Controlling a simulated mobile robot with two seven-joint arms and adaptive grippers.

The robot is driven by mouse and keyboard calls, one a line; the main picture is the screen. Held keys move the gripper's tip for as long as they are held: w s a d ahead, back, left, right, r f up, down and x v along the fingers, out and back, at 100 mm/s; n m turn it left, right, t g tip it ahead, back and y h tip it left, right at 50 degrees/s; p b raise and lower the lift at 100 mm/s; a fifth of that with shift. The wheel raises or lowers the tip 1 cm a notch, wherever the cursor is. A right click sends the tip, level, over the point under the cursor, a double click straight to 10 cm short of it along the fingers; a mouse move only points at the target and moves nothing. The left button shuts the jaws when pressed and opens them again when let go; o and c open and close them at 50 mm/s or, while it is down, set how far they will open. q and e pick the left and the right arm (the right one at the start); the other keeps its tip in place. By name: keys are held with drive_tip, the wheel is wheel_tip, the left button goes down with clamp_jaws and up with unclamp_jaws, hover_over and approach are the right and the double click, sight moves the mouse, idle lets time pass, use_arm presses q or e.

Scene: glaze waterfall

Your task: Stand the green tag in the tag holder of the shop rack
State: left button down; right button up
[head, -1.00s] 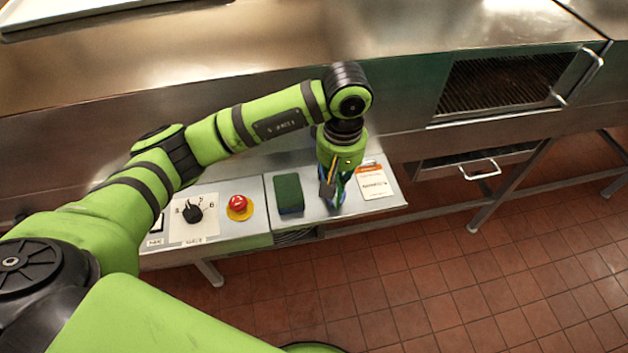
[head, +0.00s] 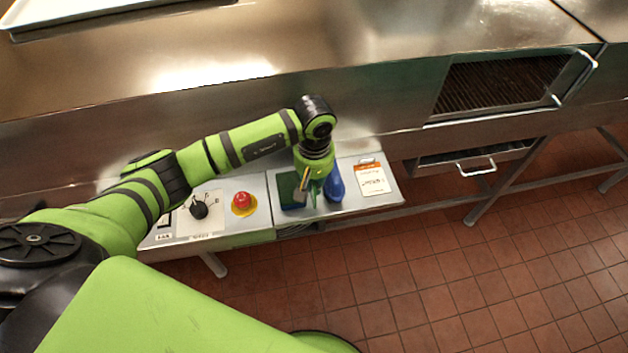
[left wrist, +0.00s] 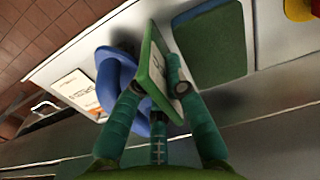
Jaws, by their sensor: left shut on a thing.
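The green tag (left wrist: 153,62) has a green edge and a pale printed face. In the left wrist view it stands between the teal fingers of my left gripper (left wrist: 154,90), which is shut on it. In the head view my left gripper (head: 308,193) hangs over the shelf, between a dark green pad (head: 288,190) and a blue object (head: 334,184). The fingers hide most of the tag there. I cannot make out the shop rack or its tag holder in either view. My right gripper is not in view.
The blue object also shows in the left wrist view (left wrist: 108,75), curved, behind the tag. A printed card (head: 373,179) lies on the shelf to the right. A red button (head: 241,201) and a black knob (head: 199,208) are to the left. A steel counter (head: 330,50) rises behind.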

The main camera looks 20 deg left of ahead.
use_arm(q)
drive_tip(key=shift+f, duration=0.15)
drive_tip(key=c, duration=1.3)
unclamp_jaws()
